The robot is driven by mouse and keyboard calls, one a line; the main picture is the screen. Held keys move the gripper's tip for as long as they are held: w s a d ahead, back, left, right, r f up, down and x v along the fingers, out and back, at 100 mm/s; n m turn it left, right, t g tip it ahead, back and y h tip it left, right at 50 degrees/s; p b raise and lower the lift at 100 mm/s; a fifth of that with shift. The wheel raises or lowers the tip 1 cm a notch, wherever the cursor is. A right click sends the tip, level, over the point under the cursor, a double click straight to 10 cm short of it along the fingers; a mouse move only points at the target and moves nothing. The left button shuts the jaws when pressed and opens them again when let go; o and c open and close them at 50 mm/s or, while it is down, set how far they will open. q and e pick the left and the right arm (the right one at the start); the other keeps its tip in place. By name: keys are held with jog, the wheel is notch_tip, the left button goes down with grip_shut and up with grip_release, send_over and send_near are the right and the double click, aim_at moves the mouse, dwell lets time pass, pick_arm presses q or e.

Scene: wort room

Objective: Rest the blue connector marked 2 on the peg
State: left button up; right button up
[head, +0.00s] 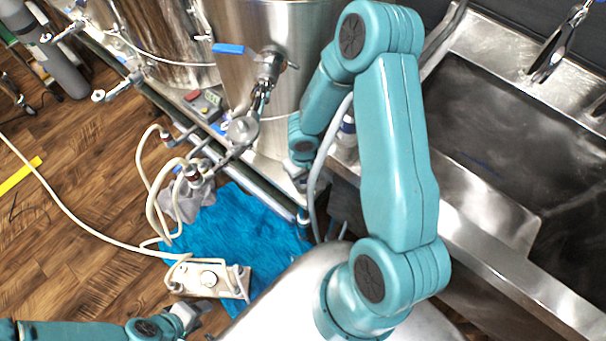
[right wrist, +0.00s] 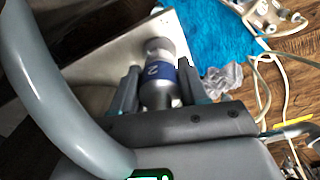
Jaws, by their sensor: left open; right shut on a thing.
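The blue connector marked 2 (right wrist: 157,92) is a grey metal cylinder with a blue band and a white 2. In the right wrist view it sits between the two fingers of my right gripper (right wrist: 158,72), which is shut on it. In the head view my right arm reaches down by the steel vessel, and its fingertips and the connector are hard to make out. My left gripper (head: 195,312) is open and empty at the bottom left, below the white device. I cannot pick out the peg with certainty in either view.
A steel sink (head: 500,140) fills the right side. Steel vessels (head: 285,35) with valves and a blue handle (head: 228,48) stand at the back. A blue cloth (head: 225,232), a grey rag (head: 190,202), pale hoses and a white device (head: 207,279) lie on the wooden floor.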

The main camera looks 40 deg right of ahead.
jog(key=shift+f+b, duration=1.2)
jog(key=shift+b, duration=0.15)
jog(key=o, duration=1.2)
notch_tip(320, 180, up, 15)
jog(key=p, duration=0.5)
jog(key=shift+p, duration=0.35)
jog(key=shift+r, duration=0.7)
